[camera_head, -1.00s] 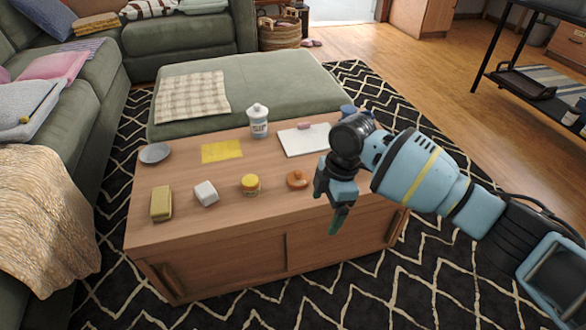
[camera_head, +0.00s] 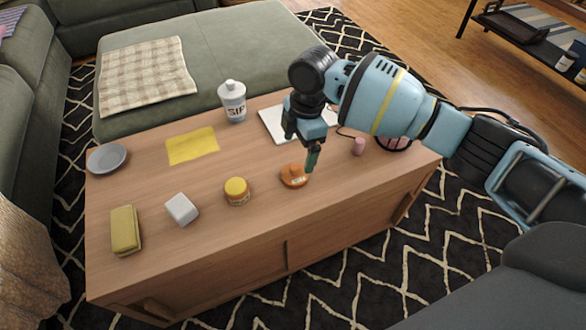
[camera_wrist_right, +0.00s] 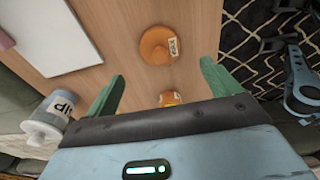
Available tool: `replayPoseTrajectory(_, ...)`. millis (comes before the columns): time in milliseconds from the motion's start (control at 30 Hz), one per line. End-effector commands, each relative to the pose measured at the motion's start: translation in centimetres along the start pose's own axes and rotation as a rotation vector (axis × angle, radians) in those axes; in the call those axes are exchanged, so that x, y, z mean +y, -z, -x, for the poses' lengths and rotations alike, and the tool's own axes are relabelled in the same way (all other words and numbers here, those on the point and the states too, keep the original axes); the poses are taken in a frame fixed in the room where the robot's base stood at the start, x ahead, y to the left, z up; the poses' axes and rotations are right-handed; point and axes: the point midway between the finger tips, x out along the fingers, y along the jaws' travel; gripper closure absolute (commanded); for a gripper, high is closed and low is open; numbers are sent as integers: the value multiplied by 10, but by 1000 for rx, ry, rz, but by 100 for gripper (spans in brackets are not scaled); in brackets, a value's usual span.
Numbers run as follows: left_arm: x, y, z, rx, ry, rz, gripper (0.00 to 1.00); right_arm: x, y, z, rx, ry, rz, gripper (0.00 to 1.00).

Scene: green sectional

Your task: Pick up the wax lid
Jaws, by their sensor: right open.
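The wax lid (camera_head: 294,176) is an orange-brown round piece with a small raised knob and a pale label. It lies on the wooden table (camera_head: 215,235), right of a small jar with a yellow lid (camera_head: 237,192). My right gripper (camera_head: 300,147) is open and empty, pointing down above and just behind the lid. In the right wrist view the lid (camera_wrist_right: 157,46) shows ahead of the open fingers (camera_wrist_right: 162,72), clear of both. The jar (camera_wrist_right: 170,98) shows closer in, between the fingers. My left gripper is in neither view.
A pink item (camera_head: 358,146) is at right.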

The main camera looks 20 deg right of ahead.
Motion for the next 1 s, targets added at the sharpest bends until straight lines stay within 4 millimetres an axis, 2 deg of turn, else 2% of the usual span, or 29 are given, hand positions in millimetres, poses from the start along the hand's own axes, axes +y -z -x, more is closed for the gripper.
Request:
replayPoseTrajectory(133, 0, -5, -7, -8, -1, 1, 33, -1, -1, -20, -1, 5, -1, 11)
replayPoseTrajectory(433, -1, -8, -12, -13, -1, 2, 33, -1, 0, -29, -1, 3, 0, 11)
replayPoseTrajectory(733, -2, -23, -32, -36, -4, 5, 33, -2, 1, -70, -1, 5, 0, 11)
replayPoseTrajectory(1000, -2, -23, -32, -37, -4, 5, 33, -1, 2, -73, -1, 1, 0, 11)
